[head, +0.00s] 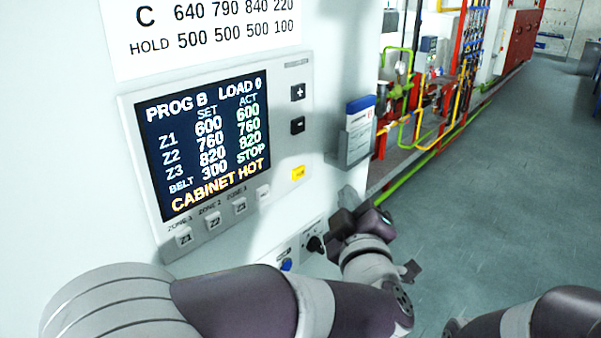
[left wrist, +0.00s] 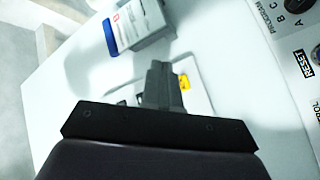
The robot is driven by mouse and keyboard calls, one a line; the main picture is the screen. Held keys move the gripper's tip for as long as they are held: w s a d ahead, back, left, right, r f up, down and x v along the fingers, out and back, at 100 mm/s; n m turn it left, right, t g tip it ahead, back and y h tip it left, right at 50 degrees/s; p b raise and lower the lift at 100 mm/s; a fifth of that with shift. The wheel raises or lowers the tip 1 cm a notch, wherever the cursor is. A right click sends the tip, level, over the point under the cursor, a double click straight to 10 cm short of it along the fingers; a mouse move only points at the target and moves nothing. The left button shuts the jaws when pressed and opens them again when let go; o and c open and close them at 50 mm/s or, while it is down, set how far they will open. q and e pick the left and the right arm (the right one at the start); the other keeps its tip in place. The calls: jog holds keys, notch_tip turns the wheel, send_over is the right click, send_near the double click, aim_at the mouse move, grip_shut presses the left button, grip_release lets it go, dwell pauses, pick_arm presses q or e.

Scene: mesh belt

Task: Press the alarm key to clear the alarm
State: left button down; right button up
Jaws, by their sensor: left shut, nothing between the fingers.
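The control panel (head: 222,222) is on the white cabinet wall, and its dark display (head: 208,150) shows "CABINET HOT" in orange at the bottom. The yellow key (head: 298,173), which looks like the alarm key, is at the panel's lower right; its label is too small to read. It also shows in the left wrist view (left wrist: 184,82), partly hidden by my fingers. My left gripper (head: 348,193) is shut and empty, to the right of and a little below the yellow key in the head view. I cannot tell whether it touches the panel. My right gripper is out of view.
Plus (head: 298,92) and minus (head: 298,126) keys sit above the yellow key. Zone keys (head: 213,221) line the panel's bottom. A blue-and-white holder (head: 357,132) sticks out to the right. A black knob (head: 315,243) and a blue button (head: 286,265) are below.

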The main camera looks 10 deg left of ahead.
aim_at(299, 173)
pick_arm(q)
jog(key=w+a+b, duration=0.1)
jog(key=w+a, duration=0.3)
jog(key=a, duration=0.1)
jog(key=shift+a, duration=0.35)
dwell(1.8)
jog(key=shift+w+a+b, duration=0.2)
jog(key=shift+a+b, duration=0.15)
jog(key=shift+b, duration=0.05)
jog(key=shift+w+a, duration=0.2)
jog(key=shift+a, duration=0.1)
dwell(0.6)
jog(key=shift+d, duration=0.1)
jog(key=shift+s+d, duration=0.45)
jog(key=shift+d, duration=0.1)
